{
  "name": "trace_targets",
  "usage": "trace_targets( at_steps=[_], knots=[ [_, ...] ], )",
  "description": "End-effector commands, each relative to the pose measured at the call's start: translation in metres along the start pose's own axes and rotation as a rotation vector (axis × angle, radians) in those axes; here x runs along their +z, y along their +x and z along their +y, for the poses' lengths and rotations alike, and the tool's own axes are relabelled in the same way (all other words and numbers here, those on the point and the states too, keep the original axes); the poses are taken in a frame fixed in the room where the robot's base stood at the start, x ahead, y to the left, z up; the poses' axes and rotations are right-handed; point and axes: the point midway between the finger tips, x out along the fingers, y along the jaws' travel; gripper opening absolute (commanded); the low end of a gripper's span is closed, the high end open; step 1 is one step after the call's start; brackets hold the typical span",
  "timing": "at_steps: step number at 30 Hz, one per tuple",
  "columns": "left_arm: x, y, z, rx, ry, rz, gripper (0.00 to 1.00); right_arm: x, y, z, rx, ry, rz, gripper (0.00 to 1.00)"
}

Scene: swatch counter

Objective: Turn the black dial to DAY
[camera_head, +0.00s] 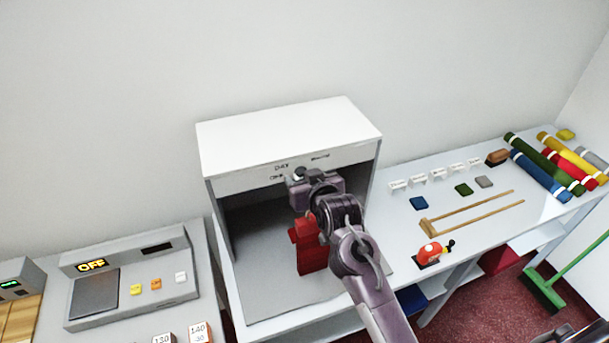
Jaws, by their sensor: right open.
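The black dial (299,174) sits on the front strip of a white-topped booth (290,135). Only a small part of it shows above my gripper, and I cannot tell where its pointer stands. Printed words surround it: DAY (281,167) at the upper left, a word starting with O at the left, and a small blurred word at the upper right. My right gripper (302,182) is open at the dial, in front of it; its fingers are mostly hidden by its own body, so I cannot tell whether they touch the dial.
A red object (308,246) stands inside the booth, below my gripper and partly behind my arm. A grey device (133,280) reading OFF stands at the left. At the right, the counter holds swatches (419,203), wooden strips (470,213), a red-orange item (431,254) and coloured rolls (540,175).

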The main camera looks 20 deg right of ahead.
Motion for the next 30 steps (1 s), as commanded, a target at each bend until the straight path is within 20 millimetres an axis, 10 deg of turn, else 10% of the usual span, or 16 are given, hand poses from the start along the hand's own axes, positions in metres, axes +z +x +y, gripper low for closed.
trace_targets(
  at_steps=[7,18,30],
  knots=[
    [-0.0005,0.0,0.0001,0.0,0.0,0.001,0.36,0.0005,0.001,0.0001,0.0,0.0,0.0,0.55],
    [-0.0012,-0.0001,0.0002,0.0,0.0,0.002,0.36,0.0006,0.0008,-0.0001,0.0,0.0,-0.001,0.11],
    [-0.0015,0.0005,0.0003,0.0,0.0,0.002,0.36,0.0007,0.0007,0.0011,-0.036,0.088,-0.002,0.11]
  ],
)
